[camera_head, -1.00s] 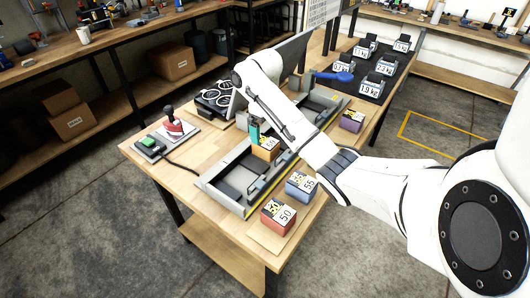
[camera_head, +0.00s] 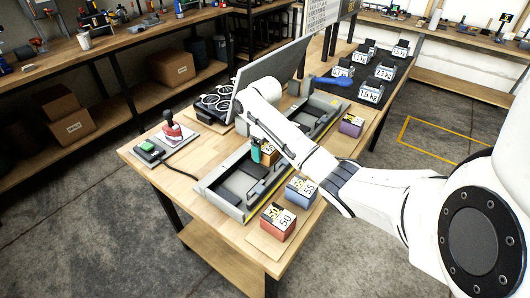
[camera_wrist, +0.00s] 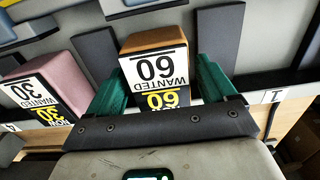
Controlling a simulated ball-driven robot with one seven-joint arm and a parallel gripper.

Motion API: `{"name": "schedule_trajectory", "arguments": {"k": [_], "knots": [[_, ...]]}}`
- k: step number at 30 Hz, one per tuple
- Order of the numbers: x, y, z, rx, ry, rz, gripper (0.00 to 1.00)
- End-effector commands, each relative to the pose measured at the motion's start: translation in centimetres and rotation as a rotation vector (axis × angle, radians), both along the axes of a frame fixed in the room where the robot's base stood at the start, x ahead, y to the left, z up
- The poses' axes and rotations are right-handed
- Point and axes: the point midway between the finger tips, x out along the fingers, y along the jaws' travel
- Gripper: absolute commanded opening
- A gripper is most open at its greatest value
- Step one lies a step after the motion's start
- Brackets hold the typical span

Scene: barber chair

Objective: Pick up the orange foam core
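The orange foam core (camera_wrist: 152,40) is a block with a white label reading 60, upside down in the wrist view, and a yellow-black strip. In the head view only part of the orange foam core (camera_head: 269,157) shows, beside the grey fixture; my arm covers the rest. My gripper (camera_wrist: 160,72) has green fingers, one on each side of the block. A narrow gap shows at the right finger; contact at the left finger is unclear. In the head view my gripper (camera_head: 261,153) is low at the block, partly hidden by my arm.
A purple block (camera_head: 351,125), a blue block (camera_head: 301,189) and a red block (camera_head: 278,221) sit near the fixture (camera_head: 232,203). A pink block labelled 30 (camera_wrist: 52,78) is left in the wrist view. A raised grey panel (camera_head: 273,62) stands behind my arm.

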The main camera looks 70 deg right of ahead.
Motion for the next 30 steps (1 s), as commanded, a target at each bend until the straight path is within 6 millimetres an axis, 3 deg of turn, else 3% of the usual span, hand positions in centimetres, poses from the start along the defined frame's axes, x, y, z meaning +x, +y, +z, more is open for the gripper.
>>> {"name": "schedule_trajectory", "arguments": {"k": [15,23,30], "knots": [[0.0,0.0,0.1,-0.001,-0.001,0.000,0.36],[0.0,0.0,0.2,-0.001,-0.001,0.000,0.36],[0.1,0.0,1.9,-0.002,-0.004,0.001,0.36]]}}
